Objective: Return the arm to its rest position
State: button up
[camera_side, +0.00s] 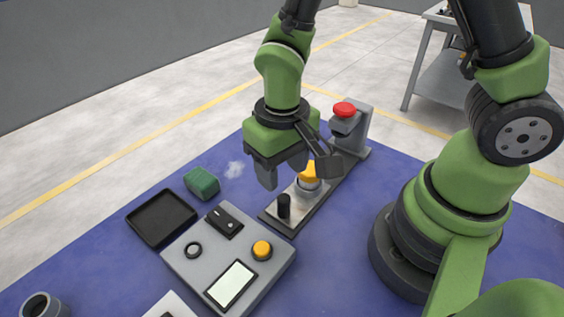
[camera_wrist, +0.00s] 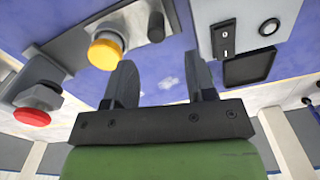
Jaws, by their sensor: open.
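My gripper (camera_side: 281,171) is open and empty in the side view, held above the blue table to the left of the metal fixture. Its two dark fingers point down and stand apart. A yellow-orange cylinder (camera_side: 309,172) sits upright on a grey ring piece on the fixture (camera_side: 291,215). The yellow-orange cylinder also shows in the wrist view (camera_wrist: 105,50), left of the fingers and apart from them.
A grey device with a red knob (camera_side: 344,109) stands at the fixture's far end. A control box (camera_side: 205,262) with a yellow button, a black tray (camera_side: 161,218) and a green block (camera_side: 202,182) lie to the left. A grey pipe piece (camera_side: 42,305) stands at lower left.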

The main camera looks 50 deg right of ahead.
jog(key=shift+r, duration=0.25)
jog(key=s+d+r+t, duration=0.2)
jog(key=s+r, duration=0.1)
jog(key=r, duration=0.3)
jog(key=s+d+r+m+t+y, duration=0.1)
jog(key=s+d+r+t, duration=0.1)
jog(key=r, duration=0.5)
jog(key=s+d+r+t+y, duration=0.1)
jog(key=s+r+t, duration=0.2)
jog(key=r, duration=0.3)
jog(key=shift+s+d+r+m, duration=0.35)
jog(key=shift+d+m, duration=0.05)
